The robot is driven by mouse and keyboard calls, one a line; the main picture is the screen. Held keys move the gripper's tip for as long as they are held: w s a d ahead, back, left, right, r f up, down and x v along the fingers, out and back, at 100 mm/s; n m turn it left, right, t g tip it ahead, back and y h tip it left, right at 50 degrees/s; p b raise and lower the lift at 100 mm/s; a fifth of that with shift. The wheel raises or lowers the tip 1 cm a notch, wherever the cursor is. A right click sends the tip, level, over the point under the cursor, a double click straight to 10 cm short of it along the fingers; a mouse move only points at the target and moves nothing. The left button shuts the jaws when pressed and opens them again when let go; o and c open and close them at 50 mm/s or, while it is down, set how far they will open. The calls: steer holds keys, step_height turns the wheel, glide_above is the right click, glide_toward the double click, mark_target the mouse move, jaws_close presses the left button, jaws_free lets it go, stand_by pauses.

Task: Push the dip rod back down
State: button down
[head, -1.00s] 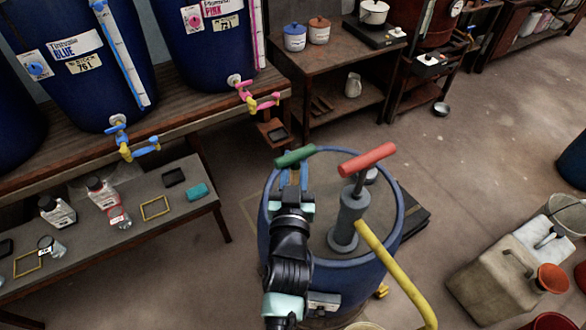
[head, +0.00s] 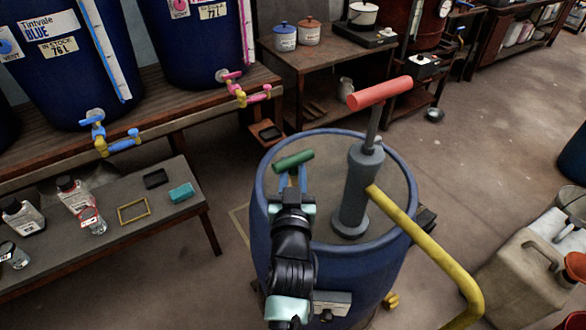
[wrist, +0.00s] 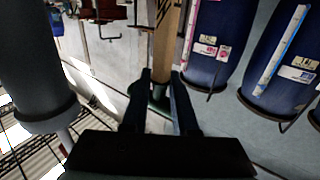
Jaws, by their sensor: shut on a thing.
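The dip rod shows as a green cross handle (head: 293,161) above the top of a blue drum (head: 262,225) in the head view. In the wrist view its pale wooden shaft (wrist: 168,40) with dark marks runs between my fingers. My gripper (head: 293,180) is shut on the rod just below the green handle. In the wrist view my gripper (wrist: 162,78) has one dark finger on each side of the shaft. The rod's lower part is hidden in the head view by my wrist, and I cannot tell how deep it sits.
A grey hand pump (head: 357,190) with a red handle (head: 380,93) stands on the drum close to my gripper's right. Its yellow hose (head: 420,235) curves down to the right. A low bench (head: 150,215) with bottles stands left. Open floor (head: 500,130) lies right.

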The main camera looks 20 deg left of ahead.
step_height(320, 180, down, 14)
steer(key=b, duration=1.2)
steer(key=shift+f, duration=0.2)
steer(key=c, duration=0.9)
jaws_free()
steer(key=shift+o, duration=0.2)
steer(key=shift+s, duration=0.15)
steer(key=b+v, duration=0.1)
steer(key=v, duration=1.1)
steer(key=shift+s+d, duration=0.25)
steer(key=shift+s, duration=0.1)
